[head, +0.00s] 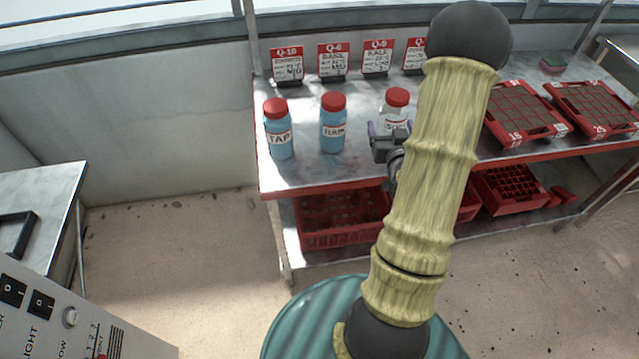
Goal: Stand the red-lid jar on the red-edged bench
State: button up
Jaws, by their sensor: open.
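The red-edged bench (305,172) has a metal top and stands across the middle and right of the head view. A clear jar with a red lid (397,98) is upright at the bench, with a white label partly covered by my gripper. Its base is hidden, so I cannot tell for sure whether it touches the top.
Several sign cards, including Q-10 (287,66), line the bench's back edge. Soil-filled red trays (524,131) lie at the right. A red crate (342,238) sits on the lower shelf. A metal table (40,190) stands at the left. Bench top left of TAP is narrow but bare.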

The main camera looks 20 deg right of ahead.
jog(key=s+a+n+g+y, duration=0.2)
jog(key=a+g+y, duration=0.15)
jog(key=a, duration=0.65)
jog(key=s+a+n+g+y, duration=0.15)
jog(key=a+g, duration=0.35)
jog(key=a, duration=0.5)
jog(key=s+a+g+y, duration=0.1)
jog(key=s+a+g, duration=0.3)
jog(key=s+a, duration=0.2)
jog(key=shift+s+a+r+n, duration=0.2)
jog(key=shift+s+r+n, duration=0.2)
jog(key=shift+s, duration=0.45)
jog(key=shift+c, duration=0.4)
